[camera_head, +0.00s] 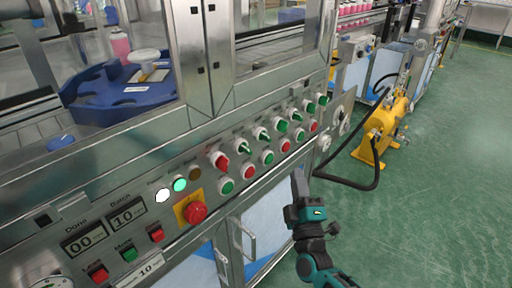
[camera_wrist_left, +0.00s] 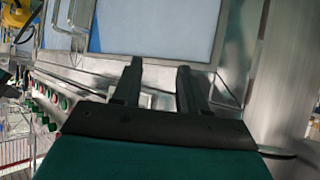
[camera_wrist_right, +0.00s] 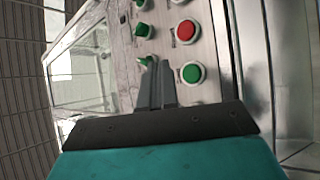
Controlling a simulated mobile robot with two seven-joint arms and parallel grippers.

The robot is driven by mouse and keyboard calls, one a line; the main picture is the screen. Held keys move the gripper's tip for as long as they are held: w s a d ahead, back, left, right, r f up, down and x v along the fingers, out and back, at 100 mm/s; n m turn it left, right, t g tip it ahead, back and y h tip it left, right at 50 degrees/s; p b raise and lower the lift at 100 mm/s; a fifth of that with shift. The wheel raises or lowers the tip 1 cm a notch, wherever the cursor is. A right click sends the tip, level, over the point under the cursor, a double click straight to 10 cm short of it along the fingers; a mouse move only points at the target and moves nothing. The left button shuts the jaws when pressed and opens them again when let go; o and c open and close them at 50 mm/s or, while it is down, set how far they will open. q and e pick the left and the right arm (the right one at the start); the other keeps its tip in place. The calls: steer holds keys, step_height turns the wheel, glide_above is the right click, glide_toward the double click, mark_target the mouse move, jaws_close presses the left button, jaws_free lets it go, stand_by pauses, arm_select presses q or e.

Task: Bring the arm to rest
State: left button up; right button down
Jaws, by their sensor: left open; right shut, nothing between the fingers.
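My right gripper (camera_head: 298,174) is in front of the machine's lower doors, below the right part of the control panel (camera_head: 130,212). In the right wrist view its fingers (camera_wrist_right: 156,64) are shut with nothing between them, and a green selector knob (camera_wrist_right: 145,61) shows by the tips. I cannot tell whether they touch. My left gripper does not show in the head view. In the left wrist view its fingers (camera_wrist_left: 160,66) are apart and empty, with a pale cabinet door (camera_wrist_left: 165,25) beyond them.
The panel carries a red emergency stop (camera_head: 196,212), several green and red buttons, selector knobs and lit white and green lamps. A door handle (camera_head: 249,240) sticks out below. A yellow pump (camera_head: 378,130) with a black hose stands at the right. Green floor (camera_head: 440,190) there is clear.

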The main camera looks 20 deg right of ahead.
steer(key=s+a+f+m+g+y+p, duration=0.2)
steer(key=s+a+g+y+p, duration=0.25)
steer(key=a+y+p, duration=0.4)
arm_select(q)
steer(key=s+a+r+y+p, duration=0.1)
steer(key=a+r+p, duration=0.1)
steer(key=r, duration=0.4)
steer(key=shift+s+a+r+p, duration=0.35)
steer(key=shift+a+p, duration=0.05)
steer(key=shift+a, duration=0.2)
arm_select(e)
steer(key=s+a+f+m+g, duration=0.1)
steer(key=s+a+m+g, duration=0.1)
steer(key=s, duration=0.3)
steer(key=s+a+f+m+g, duration=0.1)
steer(key=s+a+m+g, duration=0.1)
steer(key=s+m+g, duration=0.2)
steer(key=shift+s+f+g, duration=0.35)
steer(key=shift+s, duration=0.6)
arm_select(q)
steer(key=shift+d, duration=0.1)
steer(key=shift+w+r, duration=0.1)
steer(key=shift+w, duration=0.05)
